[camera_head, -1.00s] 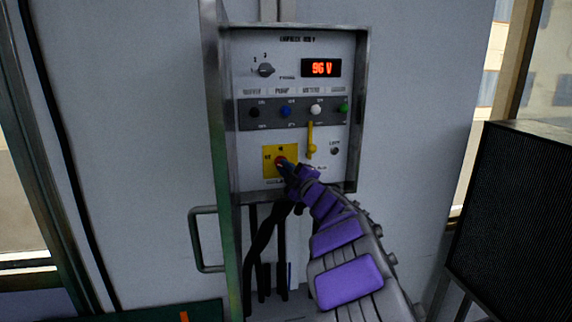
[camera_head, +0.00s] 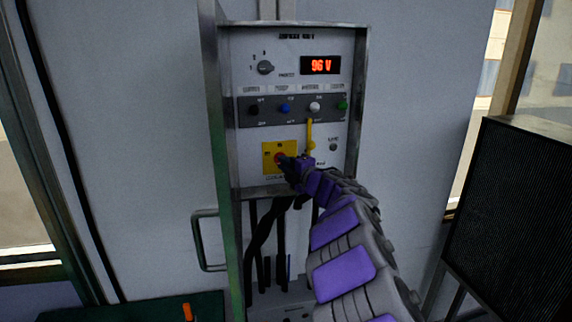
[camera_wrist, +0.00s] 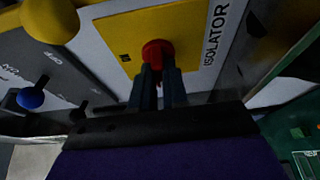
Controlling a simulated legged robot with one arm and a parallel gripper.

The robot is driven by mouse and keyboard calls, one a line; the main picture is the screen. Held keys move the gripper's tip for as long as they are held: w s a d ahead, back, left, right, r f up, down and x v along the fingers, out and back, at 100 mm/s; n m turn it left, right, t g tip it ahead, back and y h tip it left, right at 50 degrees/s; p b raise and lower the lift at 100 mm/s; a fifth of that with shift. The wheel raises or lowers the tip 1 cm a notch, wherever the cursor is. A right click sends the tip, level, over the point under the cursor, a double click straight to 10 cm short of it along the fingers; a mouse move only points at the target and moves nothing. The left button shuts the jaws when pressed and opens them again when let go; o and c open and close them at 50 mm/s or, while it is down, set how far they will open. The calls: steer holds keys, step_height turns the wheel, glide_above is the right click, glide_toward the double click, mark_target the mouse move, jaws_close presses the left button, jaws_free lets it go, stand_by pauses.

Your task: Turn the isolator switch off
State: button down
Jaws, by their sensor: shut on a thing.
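The isolator switch is a red knob (camera_wrist: 157,54) on a yellow plate (camera_head: 270,148) at the lower left of the control panel. In the wrist view the plate (camera_wrist: 195,30) has the word ISOLATOR printed beside it. My gripper (camera_wrist: 160,80) is shut on the red knob, with a dark finger on either side of it. In the head view my gripper (camera_head: 284,162) reaches the plate from the lower right and mostly covers the knob. The knob's exact angle is hard to tell.
A yellow lever (camera_head: 310,135) is close to my gripper. Dark cables (camera_head: 265,235) hang below. A dark mesh box (camera_head: 515,220) stands at right.

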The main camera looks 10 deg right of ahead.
steer(key=shift+f, duration=0.4)
steer(key=c, duration=1.2)
jaws_free()
steer(key=shift+r, duration=0.1)
steer(key=shift+o, duration=0.3)
steer(key=shift+a+r, duration=0.1)
steer(key=v, duration=1.7)
steer(key=shift+p, duration=0.35)
steer(key=shift+s, duration=0.15)
